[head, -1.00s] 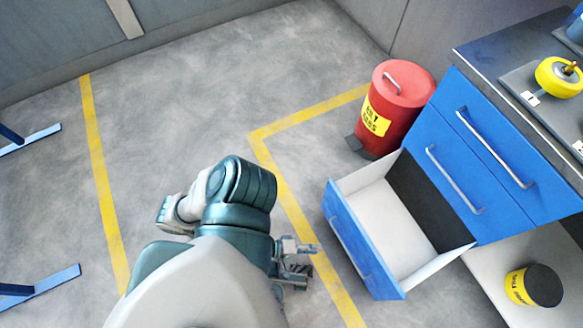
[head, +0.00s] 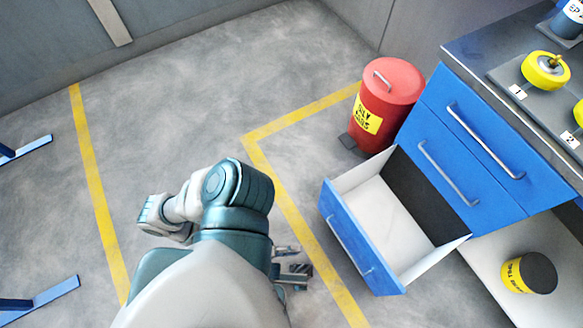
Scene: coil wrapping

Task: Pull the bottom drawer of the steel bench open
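The bottom drawer (head: 347,240) of the steel bench (head: 483,145) stands pulled far out. It has a blue front, a pale, empty inside and a bar handle (head: 350,243) on the front. My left gripper (head: 297,260) is to the left of the drawer front, apart from the handle, with its fingers spread and nothing seen between them. Part of this gripper is hidden behind my own arm. My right gripper is not in view.
Two closed blue drawers with bar handles (head: 486,140) (head: 447,173) are above. A red bin (head: 387,95) stands behind the open drawer. A black-and-yellow can (head: 530,273) sits on a pale lower shelf.

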